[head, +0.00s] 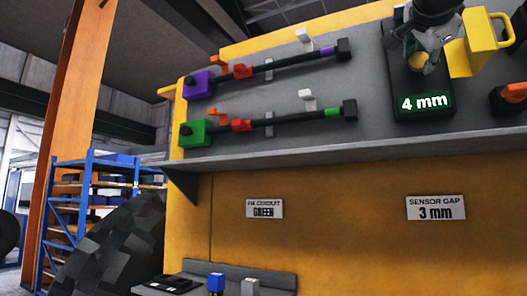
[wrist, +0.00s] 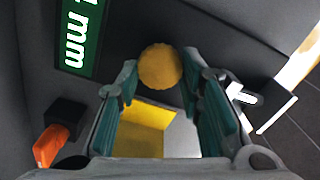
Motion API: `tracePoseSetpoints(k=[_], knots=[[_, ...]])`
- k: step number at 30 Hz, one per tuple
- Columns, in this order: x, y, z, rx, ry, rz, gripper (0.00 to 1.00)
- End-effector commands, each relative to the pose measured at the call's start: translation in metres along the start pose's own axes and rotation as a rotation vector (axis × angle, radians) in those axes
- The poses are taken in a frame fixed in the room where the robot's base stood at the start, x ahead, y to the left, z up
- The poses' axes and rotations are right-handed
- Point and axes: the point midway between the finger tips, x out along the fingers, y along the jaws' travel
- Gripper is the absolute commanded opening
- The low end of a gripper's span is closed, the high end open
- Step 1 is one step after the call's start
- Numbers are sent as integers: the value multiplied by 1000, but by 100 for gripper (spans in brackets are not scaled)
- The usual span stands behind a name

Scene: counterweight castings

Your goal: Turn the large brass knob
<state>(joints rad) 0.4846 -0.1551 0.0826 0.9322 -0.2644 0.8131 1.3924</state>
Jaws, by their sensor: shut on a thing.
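The large brass knob (wrist: 160,66) is round with a ridged edge and sits on a dark box (head: 405,85) whose lit display (head: 424,102) reads "4 mm". My gripper (wrist: 160,78) has its fingertips on both sides of the knob and is shut on it. In the head view my gripper (head: 425,50) comes down from the top edge and partly hides the knob (head: 416,64). In the wrist view the display (wrist: 80,32) is cut off at the top left. A sign (head: 436,208) below the shelf reads "SENSOR GAP 3 mm".
A yellow bracket (head: 484,38) stands just right of my gripper. An orange-and-black part (head: 512,93) lies at the far right. Two black rods with purple (head: 197,84) and green (head: 194,132) ends lie to the left.

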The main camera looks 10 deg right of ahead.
Motion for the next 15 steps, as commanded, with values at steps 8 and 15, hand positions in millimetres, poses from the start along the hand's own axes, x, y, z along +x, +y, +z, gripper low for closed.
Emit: tracePoseSetpoints(k=[8,15], knots=[[1,2,1,262,0,1,6],[1,3,1,487,0,2,6]])
